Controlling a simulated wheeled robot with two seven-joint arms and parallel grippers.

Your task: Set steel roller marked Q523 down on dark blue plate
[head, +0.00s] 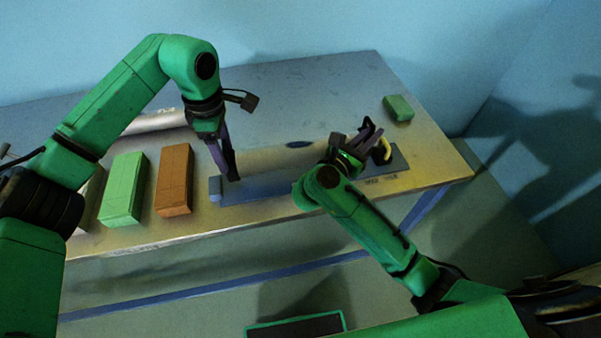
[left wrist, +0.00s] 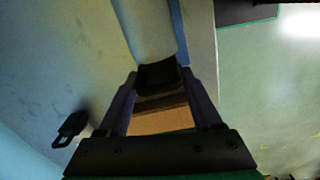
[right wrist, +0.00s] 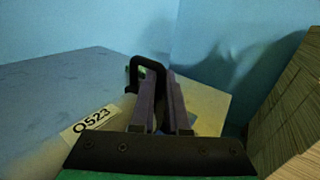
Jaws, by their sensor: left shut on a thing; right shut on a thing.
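The steel roller marked Q523 (head: 270,158) lies lengthwise between my two grippers, over the dark blue plate (head: 250,190). Its label (right wrist: 93,120) reads Q523 in the right wrist view. My left gripper (head: 232,176) is shut on the roller's dark left end (left wrist: 158,76). My right gripper (head: 368,138) is shut at the roller's right end, where a black loop shows between the fingers in the right wrist view. The plate shows in front of the roller and past its right end. I cannot tell whether the roller touches the plate.
A light green block (head: 124,190) and a brown block (head: 174,180) stand left of the plate. Another pale cylinder (head: 158,121) lies behind them. A small green block (head: 398,107) sits at the back right. A dark green-rimmed tray (head: 295,327) is below, in front of the table.

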